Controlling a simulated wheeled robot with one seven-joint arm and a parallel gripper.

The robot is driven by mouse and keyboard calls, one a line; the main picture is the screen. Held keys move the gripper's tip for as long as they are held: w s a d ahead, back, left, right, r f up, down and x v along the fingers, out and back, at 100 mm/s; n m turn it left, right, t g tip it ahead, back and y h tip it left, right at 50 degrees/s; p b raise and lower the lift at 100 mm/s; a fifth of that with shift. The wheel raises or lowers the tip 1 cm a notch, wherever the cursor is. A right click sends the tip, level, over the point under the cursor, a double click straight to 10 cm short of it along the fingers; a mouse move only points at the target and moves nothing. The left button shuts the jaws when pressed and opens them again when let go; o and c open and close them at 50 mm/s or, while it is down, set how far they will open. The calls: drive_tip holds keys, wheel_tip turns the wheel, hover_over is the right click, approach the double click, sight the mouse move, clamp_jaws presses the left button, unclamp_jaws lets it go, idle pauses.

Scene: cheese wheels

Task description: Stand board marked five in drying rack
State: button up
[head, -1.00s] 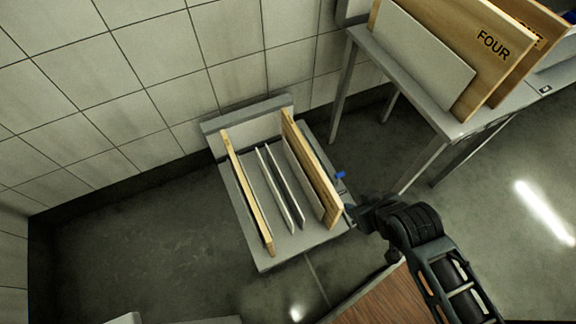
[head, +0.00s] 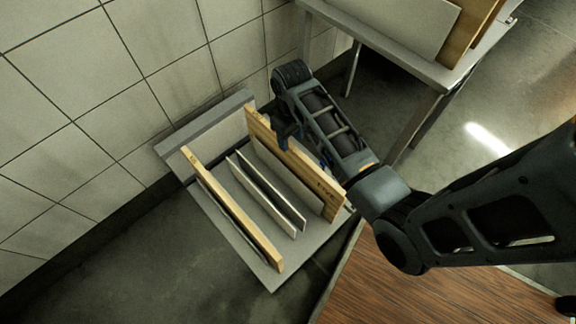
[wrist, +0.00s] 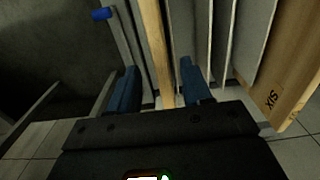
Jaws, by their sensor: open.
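A wooden board (head: 300,165) stands on edge at the right side of the grey drying rack (head: 262,262). In the wrist view the two blue fingers of my gripper (wrist: 160,78) are apart, one on each side of the board's edge (wrist: 153,45). I cannot tell whether they touch it. Another wooden board (head: 232,210) stands at the rack's left side; a board marked SIX (wrist: 277,92) shows in the wrist view.
Thin pale dividers (head: 262,192) stand between the two boards. A grey table (head: 420,68) at upper right holds a pale panel (head: 400,25) and wooden boards (head: 470,38). A tiled wall is behind the rack. A brown wooden surface (head: 420,290) is at lower right.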

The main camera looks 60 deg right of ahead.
sight(291, 145)
wheel_tip(291, 145, down, 6)
drive_tip(key=b, duration=0.2)
drive_tip(key=shift+r+b, duration=0.25)
drive_tip(key=shift+b, duration=0.15)
clamp_jaws()
drive_tip(key=shift+r, duration=0.15)
idle(0.9)
